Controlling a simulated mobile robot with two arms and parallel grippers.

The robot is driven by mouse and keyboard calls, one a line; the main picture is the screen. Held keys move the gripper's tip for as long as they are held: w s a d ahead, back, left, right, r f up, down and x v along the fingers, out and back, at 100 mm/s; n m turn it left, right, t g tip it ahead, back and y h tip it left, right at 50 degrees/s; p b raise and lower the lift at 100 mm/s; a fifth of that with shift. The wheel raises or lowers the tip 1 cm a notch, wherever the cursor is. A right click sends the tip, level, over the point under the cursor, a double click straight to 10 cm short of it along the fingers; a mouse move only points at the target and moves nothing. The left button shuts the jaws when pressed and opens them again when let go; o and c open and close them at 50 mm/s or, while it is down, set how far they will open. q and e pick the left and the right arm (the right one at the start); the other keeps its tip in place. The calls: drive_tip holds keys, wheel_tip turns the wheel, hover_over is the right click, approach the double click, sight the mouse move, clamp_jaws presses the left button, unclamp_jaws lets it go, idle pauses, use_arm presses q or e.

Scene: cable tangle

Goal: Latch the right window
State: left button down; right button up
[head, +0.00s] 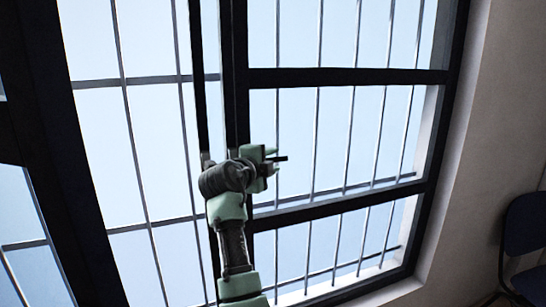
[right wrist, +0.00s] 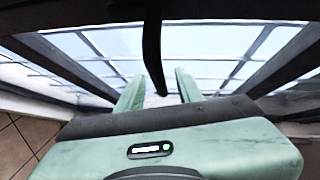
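The right window (head: 345,77) has a dark frame with pale panes and stands in the middle and right of the head view. My right gripper (head: 275,159) is in front of its left upright, with the fingers pointing right. A small dark bar (head: 281,158), perhaps the window's handle, shows between the fingertips. In the right wrist view my gripper's two green fingers (right wrist: 159,88) are spread apart. A dark bar (right wrist: 152,45) runs down between them with a gap on each side; whether it is the handle or frame I cannot tell. My left gripper is out of view.
Thin bars (head: 351,140) cross outside the panes. Another dark frame post (head: 55,150) stands at the left. A plain wall (head: 500,110) and a dark chair (head: 526,225) are at the right. Floor tiles (right wrist: 17,145) show at lower left in the wrist view.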

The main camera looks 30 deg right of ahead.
drive_tip(key=shift+w+d, duration=0.2)
drive_tip(key=shift+d, duration=0.2)
drive_tip(key=shift+f, duration=0.1)
clamp_jaws()
idle(1.1)
